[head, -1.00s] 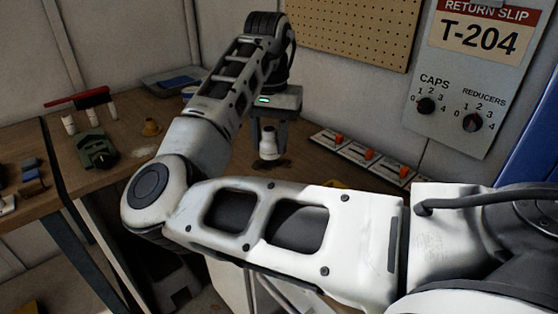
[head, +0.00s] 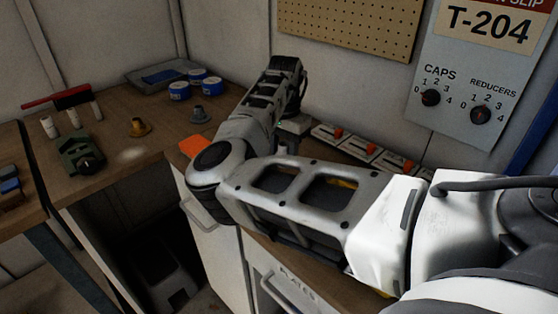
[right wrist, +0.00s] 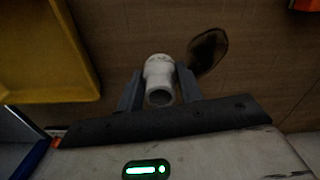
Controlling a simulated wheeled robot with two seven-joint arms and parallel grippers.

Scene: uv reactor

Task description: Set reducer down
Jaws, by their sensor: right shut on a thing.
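My right gripper (right wrist: 159,86) is shut on a white reducer (right wrist: 158,66), a short hollow pipe piece whose round open end faces the right wrist camera. The gripper is over the brown wooden bench top (right wrist: 130,25). I cannot tell whether the reducer touches the wood. In the head view my right arm reaches in from the right and hides the fingers and the reducer. My left gripper is in neither view.
A yellow tray (right wrist: 45,50) lies left of the gripper in the right wrist view, and a dark oval patch (right wrist: 207,50) right of the reducer.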

